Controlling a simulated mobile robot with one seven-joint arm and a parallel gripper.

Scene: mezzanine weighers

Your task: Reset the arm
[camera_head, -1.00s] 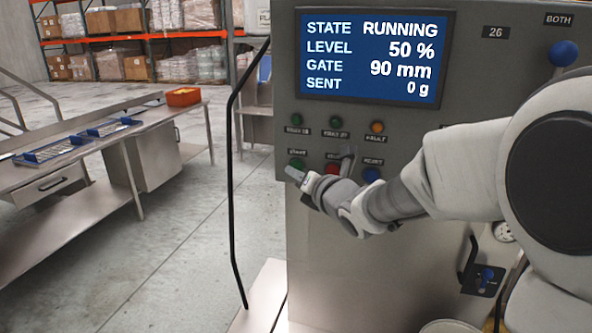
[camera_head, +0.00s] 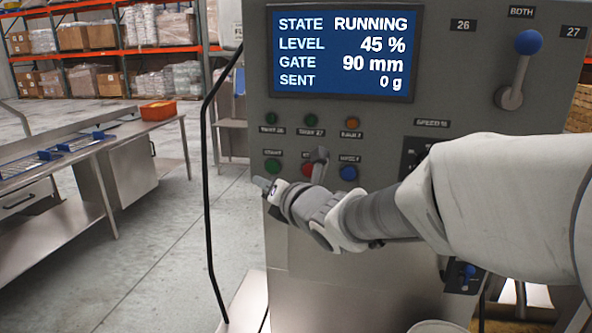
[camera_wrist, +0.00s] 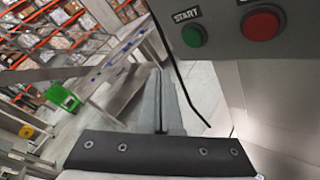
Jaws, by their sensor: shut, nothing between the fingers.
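My gripper (camera_head: 262,184) is in front of the grey control panel (camera_head: 440,110), just below and left of the green start button (camera_head: 272,166). In the wrist view my gripper (camera_wrist: 160,130) shows its fingers together with nothing between them. The green start button (camera_wrist: 193,36) and a red button (camera_wrist: 261,24) are at the top right there, apart from the fingers. My arm reaches in from the right. The panel screen (camera_head: 342,52) reads state running, level 45 %, gate 90 mm, sent 0 g.
A lever with a blue knob (camera_head: 528,42) is at the panel's upper right. A black cable (camera_head: 207,200) hangs along the panel's left side. A steel bench (camera_head: 90,150) with blue-edged trays and an orange bin (camera_head: 158,110) stands left. The floor (camera_head: 165,250) between is clear.

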